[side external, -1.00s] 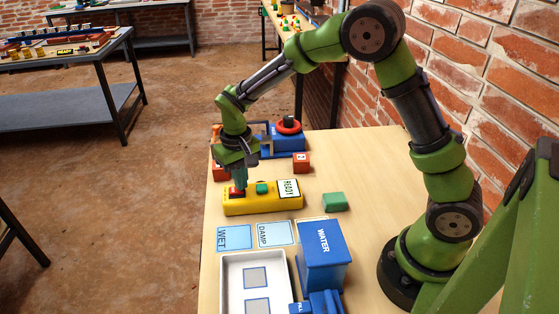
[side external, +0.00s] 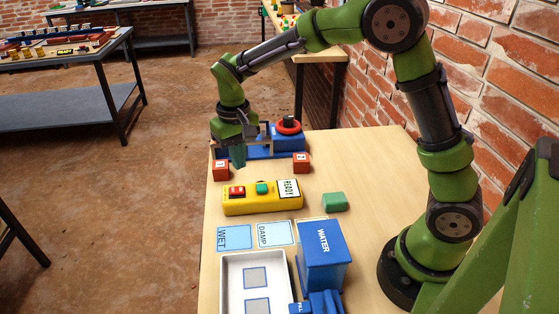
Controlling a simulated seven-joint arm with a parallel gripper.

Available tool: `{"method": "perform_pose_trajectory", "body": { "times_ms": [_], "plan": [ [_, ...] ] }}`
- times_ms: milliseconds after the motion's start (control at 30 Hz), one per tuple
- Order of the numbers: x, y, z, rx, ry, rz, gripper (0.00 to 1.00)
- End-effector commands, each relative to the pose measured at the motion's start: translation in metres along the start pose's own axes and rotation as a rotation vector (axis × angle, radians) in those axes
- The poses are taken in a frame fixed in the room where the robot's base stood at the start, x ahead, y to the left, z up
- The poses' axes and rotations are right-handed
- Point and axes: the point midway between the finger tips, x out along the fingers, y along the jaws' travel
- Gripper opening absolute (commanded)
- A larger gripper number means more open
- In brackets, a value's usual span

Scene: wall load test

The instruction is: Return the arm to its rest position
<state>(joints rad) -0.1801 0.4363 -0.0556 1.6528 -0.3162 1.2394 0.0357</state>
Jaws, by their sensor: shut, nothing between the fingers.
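My gripper (side external: 238,157) is shut and empty. It hangs pointing down in the air above the far side of the yellow button box (side external: 247,204), clear of it. The box carries a red button (side external: 237,191), a green button (side external: 262,188) and a panel reading READY (side external: 288,190). The gripper partly hides the blue device (side external: 287,145) behind it, which has a red ring (side external: 288,127) on top.
Two red blocks (side external: 301,162) (side external: 221,170) stand near the blue device. A green block (side external: 335,202), WET (side external: 234,237) and DAMP (side external: 275,234) cards, a blue WATER box (side external: 322,243) and a white tray (side external: 228,285) occupy the near table. Brick wall (side external: 500,90) bounds the right.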

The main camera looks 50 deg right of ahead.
Motion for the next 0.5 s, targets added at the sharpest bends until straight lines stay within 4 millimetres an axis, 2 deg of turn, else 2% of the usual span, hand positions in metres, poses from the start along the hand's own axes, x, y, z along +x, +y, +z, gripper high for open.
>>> {"method": "perform_pose_trajectory", "body": {
  "times_ms": [167, 267, 367, 500],
  "plan": [
    [0.000, 0.000, -0.001, -0.004, 0.006, -0.002, 0.00],
    [0.009, 0.001, 0.008, -0.013, -0.006, -0.010, 0.00],
    [-0.002, 0.006, 0.026, -0.016, 0.017, -0.046, 0.00],
    [-0.032, 0.019, 0.057, -0.004, 0.086, -0.116, 0.00]
  ]
}}
